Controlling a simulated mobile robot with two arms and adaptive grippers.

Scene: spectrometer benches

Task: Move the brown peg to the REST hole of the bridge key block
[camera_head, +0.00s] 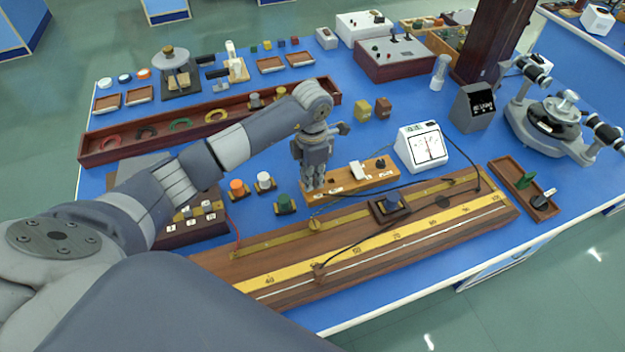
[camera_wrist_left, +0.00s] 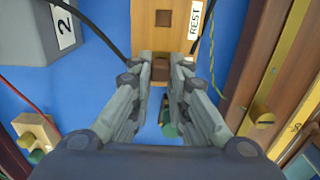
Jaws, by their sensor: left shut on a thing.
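The bridge key block (camera_head: 347,183) is a light wooden bar on the blue bench top, with a white piece and a dark hole or peg toward its right end. Its near end (camera_wrist_left: 144,38) shows in the left wrist view with a REST label (camera_wrist_left: 195,19) and a dark square hole (camera_wrist_left: 163,17). My left gripper (camera_head: 314,184) points down over the block's left end. In the wrist view its fingers (camera_wrist_left: 160,72) are shut on the brown peg (camera_wrist_left: 160,70), at the block's near end. I cannot tell whether the peg's lower end is in a hole. My right gripper is out of view.
A long wooden scale board (camera_head: 385,232) with wires lies in front of the block. A white meter (camera_head: 421,147) stands to its right. Small colored plugs (camera_head: 264,181) stand to its left. A black wire passes close to the block.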

